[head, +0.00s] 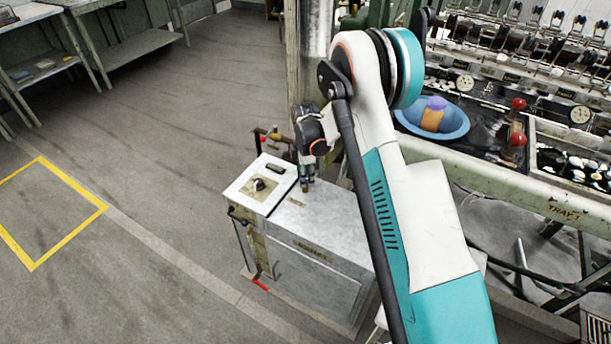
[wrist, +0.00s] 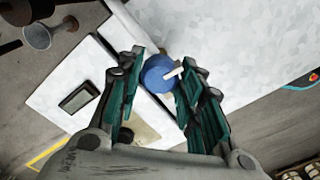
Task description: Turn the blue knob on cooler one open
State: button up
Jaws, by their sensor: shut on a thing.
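The cooler (head: 325,232) is a grey metal cabinet with a pale top, standing on the floor left of my arm in the head view. Its top also shows in the wrist view (wrist: 225,40). The blue knob (wrist: 156,74) is round with a white pointer bar and sits near the edge of the pale top. My gripper (wrist: 163,64) is shut on the blue knob, one finger on each side of it. In the head view my gripper (head: 306,184) points down at the cooler top, and the knob is hidden there.
A white panel (head: 240,188) with a dark knob (head: 259,184) and a small display (head: 276,169) adjoins the cooler top on the left. A post (head: 305,60) stands behind. The reeling bench with a blue basin (head: 460,122) is at right. Open floor lies left.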

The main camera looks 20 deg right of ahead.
jog(key=shift+n, duration=0.5)
jog(key=o, duration=1.1)
notch_tip(320, 180, up, 12)
dwell(0.4)
jog(key=shift+r, duration=0.1)
